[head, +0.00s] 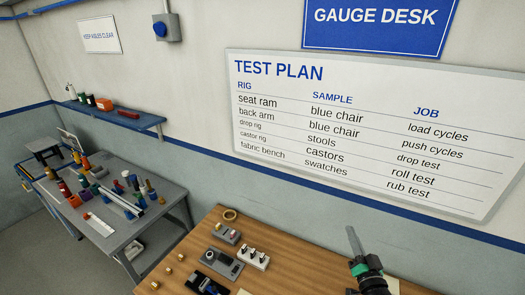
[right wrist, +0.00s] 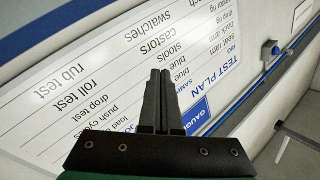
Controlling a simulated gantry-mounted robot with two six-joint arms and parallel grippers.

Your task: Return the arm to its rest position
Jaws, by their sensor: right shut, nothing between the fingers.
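My right gripper (head: 354,238) shows at the bottom right of the head view, raised in front of the wall beside the wooden desk. In the right wrist view its two dark fingers (right wrist: 162,100) are together, with nothing between them. My left gripper is in neither view.
A wooden desk (head: 197,241) holds a grey device (head: 221,262), a white switch block (head: 253,258) and a brass ring (head: 230,214). A grey bench (head: 112,238) with many small parts stands at left, under a wall shelf (head: 130,122). A test plan board (head: 300,165) hangs behind.

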